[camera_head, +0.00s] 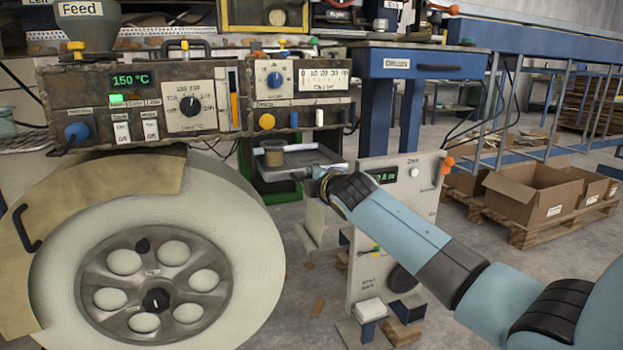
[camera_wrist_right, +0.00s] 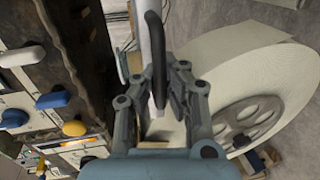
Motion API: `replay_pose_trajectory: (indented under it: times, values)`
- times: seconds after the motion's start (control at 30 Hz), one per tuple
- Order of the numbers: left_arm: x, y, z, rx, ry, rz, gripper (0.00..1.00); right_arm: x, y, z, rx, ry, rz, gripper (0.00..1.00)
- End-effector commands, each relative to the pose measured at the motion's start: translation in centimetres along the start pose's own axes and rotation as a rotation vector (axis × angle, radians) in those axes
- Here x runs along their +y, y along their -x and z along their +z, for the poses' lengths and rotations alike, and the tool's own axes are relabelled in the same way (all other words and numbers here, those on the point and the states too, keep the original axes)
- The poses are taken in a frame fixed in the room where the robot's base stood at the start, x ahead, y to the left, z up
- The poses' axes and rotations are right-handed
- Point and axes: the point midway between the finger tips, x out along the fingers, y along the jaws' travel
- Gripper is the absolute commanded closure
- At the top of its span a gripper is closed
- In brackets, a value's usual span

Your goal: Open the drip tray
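A shallow grey tray (camera_head: 316,157), which looks like the drip tray, sits below the control panel in the head view. A brown roll or tin (camera_head: 273,153) stands at its left. My right gripper (camera_head: 316,173) is at the tray's front edge, its fingers small and hard to make out there. In the right wrist view, the fingers of my right gripper (camera_wrist_right: 158,90) stand apart on either side of a black bar handle (camera_wrist_right: 154,50). The handle lies between them, with gaps visible. A pale strip (camera_wrist_right: 144,30) shows behind the handle. My left gripper is not in view.
A large white roll (camera_head: 245,225) stands left of the tray. The control panel (camera_head: 240,105) with knobs overhangs it. A white instrument box (camera_head: 395,215) stands close behind my right arm. Cardboard boxes (camera_head: 530,192) lie on a pallet at the right.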

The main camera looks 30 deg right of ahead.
Motion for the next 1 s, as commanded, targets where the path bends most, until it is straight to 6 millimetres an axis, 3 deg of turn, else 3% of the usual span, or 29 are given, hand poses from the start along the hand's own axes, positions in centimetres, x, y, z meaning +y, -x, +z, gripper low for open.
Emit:
replay_pose_trajectory:
  times: [0.47,0.67,1.0]
  values:
    - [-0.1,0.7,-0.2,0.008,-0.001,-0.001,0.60,-0.1,0.9,0.0,0.000,0.000,-0.002,1.00]
    - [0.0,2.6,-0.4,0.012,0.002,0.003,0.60,-0.5,4.0,0.0,0.000,0.001,-0.003,1.00]
    - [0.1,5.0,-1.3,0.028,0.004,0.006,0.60,-2.2,10.9,0.0,0.000,0.001,-0.003,1.00]
